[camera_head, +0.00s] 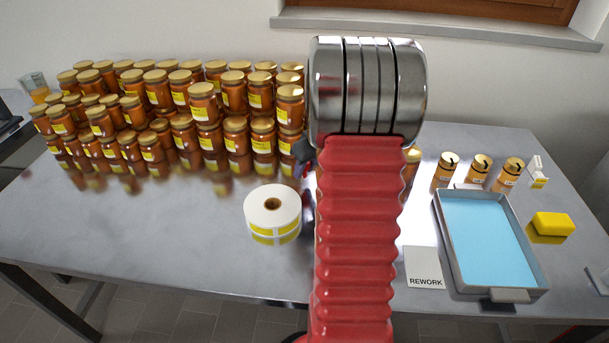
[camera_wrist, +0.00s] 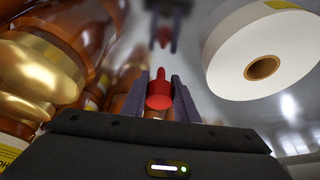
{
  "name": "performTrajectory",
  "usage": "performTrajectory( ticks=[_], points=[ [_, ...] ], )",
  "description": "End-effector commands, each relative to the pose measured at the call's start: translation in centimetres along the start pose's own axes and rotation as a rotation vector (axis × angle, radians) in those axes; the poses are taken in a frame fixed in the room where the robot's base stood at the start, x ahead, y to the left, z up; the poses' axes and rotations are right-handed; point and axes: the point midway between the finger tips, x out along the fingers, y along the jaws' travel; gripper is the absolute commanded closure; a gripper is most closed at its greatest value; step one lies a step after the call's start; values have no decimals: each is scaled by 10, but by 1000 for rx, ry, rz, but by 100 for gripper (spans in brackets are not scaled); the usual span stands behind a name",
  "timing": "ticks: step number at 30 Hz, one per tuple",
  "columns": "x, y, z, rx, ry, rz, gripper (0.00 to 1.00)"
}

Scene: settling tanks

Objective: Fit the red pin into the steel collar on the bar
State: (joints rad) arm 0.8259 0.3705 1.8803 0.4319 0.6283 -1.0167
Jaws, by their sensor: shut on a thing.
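My gripper (camera_wrist: 162,86) is shut on the red pin (camera_wrist: 159,92). The pin stands between the two dark fingers in the wrist view, its narrow tip pointing away from the palm. A dark and red shape at the top of that view looks like a reflection of the gripper and pin in the shiny table. In the head view my red arm hides most of the gripper; only a dark bit (camera_head: 303,151) shows at its left edge, close to the jars. I cannot make out the steel collar or the bar in either view.
Stacked amber jars (camera_head: 236,130) crowd the table's back left. A label roll (camera_head: 272,214) lies left of my arm; it also shows in the wrist view (camera_wrist: 240,45). Right are a blue-bottomed tray (camera_head: 441,236), REWORK card (camera_head: 424,267), yellow block (camera_head: 553,224) and slotted-lid jars (camera_head: 479,172). The front left is clear.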

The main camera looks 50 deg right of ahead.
Motion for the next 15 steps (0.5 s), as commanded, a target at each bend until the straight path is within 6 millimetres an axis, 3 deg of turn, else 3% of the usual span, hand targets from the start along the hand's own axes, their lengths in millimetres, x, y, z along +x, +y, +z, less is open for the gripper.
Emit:
performTrajectory(
  ticks=[9,15],
  points=[
    [-50,0,-21,-1,2,1,98],
    [-61,0,-25,1,0,-1,98]
  ],
)
